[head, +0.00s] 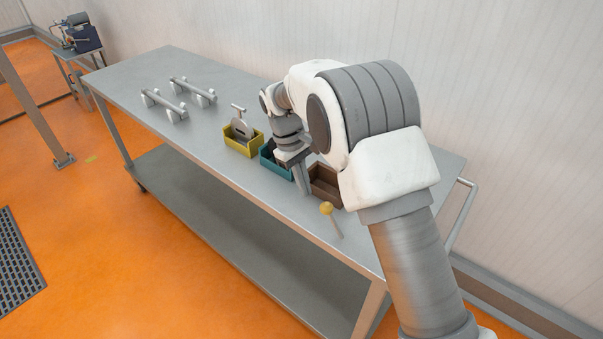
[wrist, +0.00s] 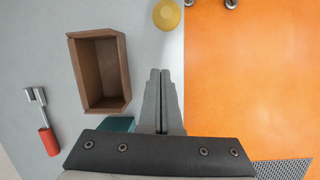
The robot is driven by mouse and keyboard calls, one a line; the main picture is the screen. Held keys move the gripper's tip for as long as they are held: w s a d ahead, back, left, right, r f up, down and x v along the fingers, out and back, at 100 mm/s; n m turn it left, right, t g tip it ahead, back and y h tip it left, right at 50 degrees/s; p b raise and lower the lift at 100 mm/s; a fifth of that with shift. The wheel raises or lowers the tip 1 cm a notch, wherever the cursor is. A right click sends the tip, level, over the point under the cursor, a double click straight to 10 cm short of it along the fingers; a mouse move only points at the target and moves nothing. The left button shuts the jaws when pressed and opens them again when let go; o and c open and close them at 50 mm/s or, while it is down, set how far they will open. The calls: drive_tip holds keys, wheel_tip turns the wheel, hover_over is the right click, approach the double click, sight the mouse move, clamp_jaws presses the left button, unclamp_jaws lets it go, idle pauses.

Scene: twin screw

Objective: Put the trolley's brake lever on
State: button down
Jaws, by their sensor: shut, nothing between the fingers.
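The trolley (head: 165,75) is a long grey steel table with a lower shelf. Its brake lever (head: 327,209) has a yellow ball knob on a thin stem and stands near the front edge at the right end; the knob leans up and left of the stem's foot in the head view. In the wrist view the yellow knob (wrist: 167,14) shows at the top, beyond my fingertips, and hides the stem. My gripper (head: 306,191) points down over the front edge, left of the knob and apart from it. In the wrist view my gripper (wrist: 160,72) is shut and empty.
A brown box (wrist: 78,75) stands close to my gripper. A teal bin (head: 267,160) and a yellow bin (head: 241,150) stand further left. A red-handled tool (wrist: 48,140) lies beyond the box. Two bar fixtures (head: 165,105) (head: 193,92) sit at the far end. Orange floor lies in front.

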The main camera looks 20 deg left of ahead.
sight(333, 222)
drive_tip(key=x, duration=0.4)
drive_tip(key=shift+s+d+r, duration=0.55)
drive_tip(key=shift+d+r, duration=0.25)
drive_tip(key=shift+r, duration=0.15)
drive_tip(key=shift+s+d+r, duration=0.35)
drive_tip(key=shift+d+r, duration=0.05)
drive_tip(key=shift+d, duration=0.15)
